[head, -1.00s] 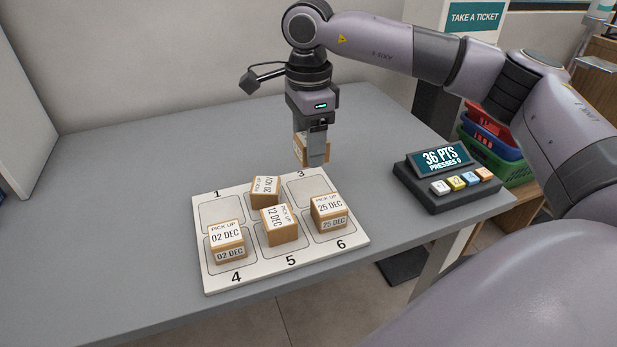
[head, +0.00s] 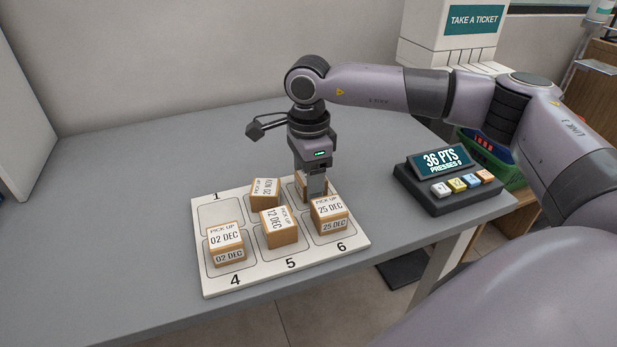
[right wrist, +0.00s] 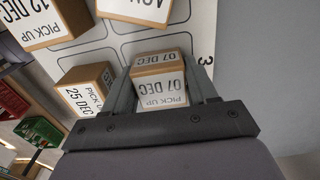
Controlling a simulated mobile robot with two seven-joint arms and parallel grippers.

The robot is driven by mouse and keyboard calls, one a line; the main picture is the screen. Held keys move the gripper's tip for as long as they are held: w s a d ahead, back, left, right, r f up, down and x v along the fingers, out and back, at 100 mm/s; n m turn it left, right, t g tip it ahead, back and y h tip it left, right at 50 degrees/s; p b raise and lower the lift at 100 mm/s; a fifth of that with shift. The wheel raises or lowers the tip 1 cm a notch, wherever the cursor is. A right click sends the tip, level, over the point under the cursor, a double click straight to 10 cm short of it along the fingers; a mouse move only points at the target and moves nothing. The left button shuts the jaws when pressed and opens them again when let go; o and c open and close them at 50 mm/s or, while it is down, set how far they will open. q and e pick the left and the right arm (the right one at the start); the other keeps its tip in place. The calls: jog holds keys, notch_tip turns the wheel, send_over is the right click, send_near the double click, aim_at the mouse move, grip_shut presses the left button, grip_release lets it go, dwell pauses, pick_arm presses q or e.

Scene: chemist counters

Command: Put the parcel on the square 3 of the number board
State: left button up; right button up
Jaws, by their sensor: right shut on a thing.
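The parcel (right wrist: 160,82) is a small brown box with a white label reading 07 DEC. My right gripper (head: 316,192) is shut on it, one finger on each side in the right wrist view. It is at square 3 of the number board (head: 214,283), at the back right. In the head view the gripper and the 25 DEC box partly hide the parcel (head: 303,184). I cannot tell whether the parcel touches the board. My left gripper is not in view.
Other boxes stand on the board: 20 NOV (head: 265,191) in the back middle, 02 DEC (head: 226,243) on square 4, 12 DEC (head: 279,227) on square 5, and 25 DEC (head: 329,214) on square 6, close to my gripper. Square 1 (head: 220,212) is empty. A button console (head: 447,180) stands right.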

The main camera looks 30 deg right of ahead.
jog(key=o, duration=1.1)
jog(key=shift+r, duration=0.1)
jog(key=shift+r, duration=0.35)
notch_tip(320, 180, up, 12)
jog(key=shift+f+p, duration=0.25)
jog(key=shift+p, duration=0.3)
